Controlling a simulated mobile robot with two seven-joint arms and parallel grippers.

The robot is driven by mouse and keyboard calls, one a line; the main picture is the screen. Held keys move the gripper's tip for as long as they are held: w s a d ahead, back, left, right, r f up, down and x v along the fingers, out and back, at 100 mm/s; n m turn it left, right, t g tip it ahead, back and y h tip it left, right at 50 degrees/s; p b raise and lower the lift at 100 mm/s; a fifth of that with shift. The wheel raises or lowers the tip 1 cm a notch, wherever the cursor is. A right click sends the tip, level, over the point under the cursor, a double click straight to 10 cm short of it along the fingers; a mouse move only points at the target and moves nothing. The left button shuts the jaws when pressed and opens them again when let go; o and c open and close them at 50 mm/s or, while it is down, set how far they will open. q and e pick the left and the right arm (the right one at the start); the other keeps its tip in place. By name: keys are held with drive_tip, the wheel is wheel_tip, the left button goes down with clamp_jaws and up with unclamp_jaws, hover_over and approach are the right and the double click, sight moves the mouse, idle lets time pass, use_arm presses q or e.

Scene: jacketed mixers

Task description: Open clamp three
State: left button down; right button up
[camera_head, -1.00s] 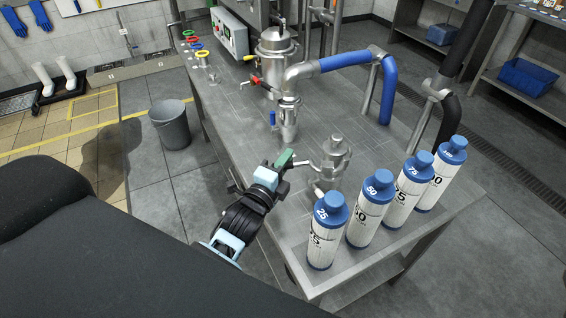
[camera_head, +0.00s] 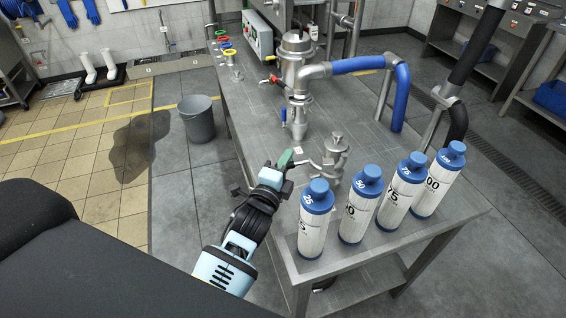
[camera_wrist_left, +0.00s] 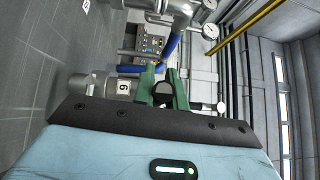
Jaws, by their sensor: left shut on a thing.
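My left gripper (camera_head: 287,159), with green fingers, is at the near left side of a small steel fitting (camera_head: 335,158) on the bench. In the left wrist view the green fingers (camera_wrist_left: 164,90) are shut on a small part, apparently the clamp's handle, mostly hidden between them. A steel pipe piece with a white number tag (camera_wrist_left: 123,87) lies just left of the fingers; the tag looks like 6 or 9. The clamp's own number and whether its band is open cannot be told. My right gripper does not show.
Several white bottles with blue caps (camera_head: 315,222) stand along the bench's near edge, close to the fitting. A taller steel vessel (camera_head: 297,62) with a blue hose (camera_head: 362,64) stands behind. A grey bin (camera_head: 197,120) is on the floor to the left.

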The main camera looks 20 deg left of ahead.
use_arm(q)
drive_tip(key=shift+s+r, duration=0.1)
idle(0.5)
drive_tip(key=c, duration=1.4)
unclamp_jaws()
drive_tip(key=shift+c, duration=0.2)
drive_tip(key=s, duration=0.7)
drive_tip(key=shift+s+f+b, duration=0.3)
drive_tip(key=shift+s+b, duration=0.1)
drive_tip(key=shift+c, duration=0.2)
